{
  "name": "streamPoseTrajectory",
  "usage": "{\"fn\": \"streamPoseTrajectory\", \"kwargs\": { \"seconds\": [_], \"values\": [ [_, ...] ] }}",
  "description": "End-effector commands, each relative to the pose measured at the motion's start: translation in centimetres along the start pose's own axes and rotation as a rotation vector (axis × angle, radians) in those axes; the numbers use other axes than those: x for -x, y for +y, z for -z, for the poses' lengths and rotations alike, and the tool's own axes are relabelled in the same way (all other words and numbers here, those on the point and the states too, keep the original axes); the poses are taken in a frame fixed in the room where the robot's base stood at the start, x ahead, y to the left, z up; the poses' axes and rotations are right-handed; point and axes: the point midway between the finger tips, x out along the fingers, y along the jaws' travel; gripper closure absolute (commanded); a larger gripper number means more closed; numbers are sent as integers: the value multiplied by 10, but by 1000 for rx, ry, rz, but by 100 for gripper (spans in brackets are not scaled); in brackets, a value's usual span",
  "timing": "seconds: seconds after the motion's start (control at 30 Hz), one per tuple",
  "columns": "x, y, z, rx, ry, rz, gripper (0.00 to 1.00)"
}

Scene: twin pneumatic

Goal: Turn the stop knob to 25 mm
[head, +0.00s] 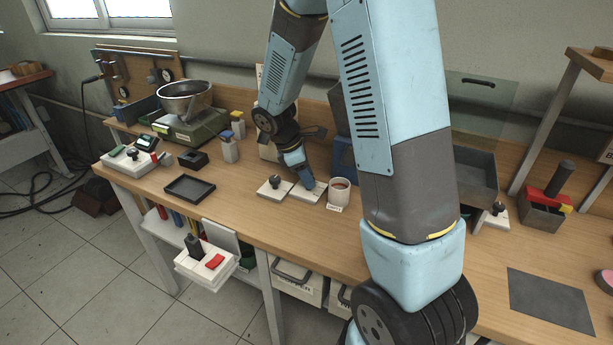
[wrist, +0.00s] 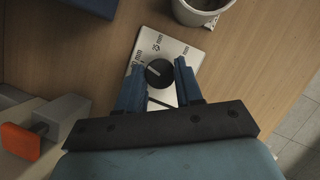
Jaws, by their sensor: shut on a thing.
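The stop knob (wrist: 158,74) is a round black dial with a pale pointer line on a white plate (wrist: 192,58), seen in the wrist view. Plate labels include a readable "25 mm" and others partly hidden or too small to read. The pointer line is slanted toward the upper left, but I cannot tell exactly which mark it meets. My gripper (wrist: 160,77) has its blue fingers on both sides of the knob and is shut on it. In the head view my gripper (head: 307,182) reaches down to the white plate (head: 302,195); it hides the knob there.
A second black knob on a white plate (head: 273,187) is just left. A white cup (head: 339,190) stands close on the right. A black tray (head: 189,188) and a scale with a metal bowl (head: 187,105) are farther left. The bench front has bare wood.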

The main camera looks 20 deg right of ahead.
Motion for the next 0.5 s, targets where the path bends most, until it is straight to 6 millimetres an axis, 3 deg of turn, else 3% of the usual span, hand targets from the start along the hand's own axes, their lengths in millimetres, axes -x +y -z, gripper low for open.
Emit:
{"fn": "streamPoseTrajectory", "kwargs": {
  "seconds": [0.5],
  "values": [
    [0, 5, 0, -445, 2, 181, 95]
  ]
}}
